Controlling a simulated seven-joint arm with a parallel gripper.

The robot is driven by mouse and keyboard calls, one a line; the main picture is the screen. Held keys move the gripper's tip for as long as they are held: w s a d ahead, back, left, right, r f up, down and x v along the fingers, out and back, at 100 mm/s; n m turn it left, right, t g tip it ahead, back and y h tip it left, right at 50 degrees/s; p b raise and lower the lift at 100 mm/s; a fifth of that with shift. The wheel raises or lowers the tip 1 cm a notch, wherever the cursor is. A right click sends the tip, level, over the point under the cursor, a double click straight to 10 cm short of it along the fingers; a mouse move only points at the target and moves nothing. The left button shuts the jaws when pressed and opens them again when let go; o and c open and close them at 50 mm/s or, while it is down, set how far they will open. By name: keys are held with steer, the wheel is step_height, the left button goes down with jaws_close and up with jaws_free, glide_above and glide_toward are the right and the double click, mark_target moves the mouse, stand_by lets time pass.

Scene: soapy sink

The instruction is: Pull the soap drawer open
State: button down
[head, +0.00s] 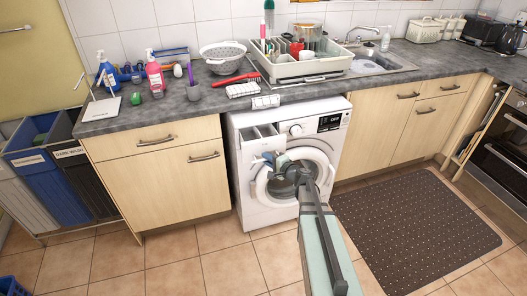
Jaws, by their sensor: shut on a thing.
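The soap drawer (262,133) is at the upper left of the white washing machine (243,185). It stands out from the machine's front, and its open top with compartments shows. My gripper (263,158) is at the drawer's front, shut on it. The fingers are small in the view, and the exact grip on the drawer's front edge is hard to make out. My arm comes up from the bottom of the view and hides part of the round door (318,165).
A dark dotted mat (415,225) lies on the tiled floor at the right. Wooden cabinets (165,190) flank the machine. Laundry bins (45,180) stand at the far left. The worktop (210,95) above holds bottles, a colander and a dish rack. Floor in front is clear.

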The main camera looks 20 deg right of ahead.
steer(key=shift+s, duration=0.6)
steer(key=c, duration=1.4)
jaws_free()
steer(key=shift+c, duration=0.2)
steer(key=v, duration=1.3)
steer(key=shift+s+d, duration=0.15)
steer(key=shift+s, duration=0.2)
steer(key=shift+r, duration=0.15)
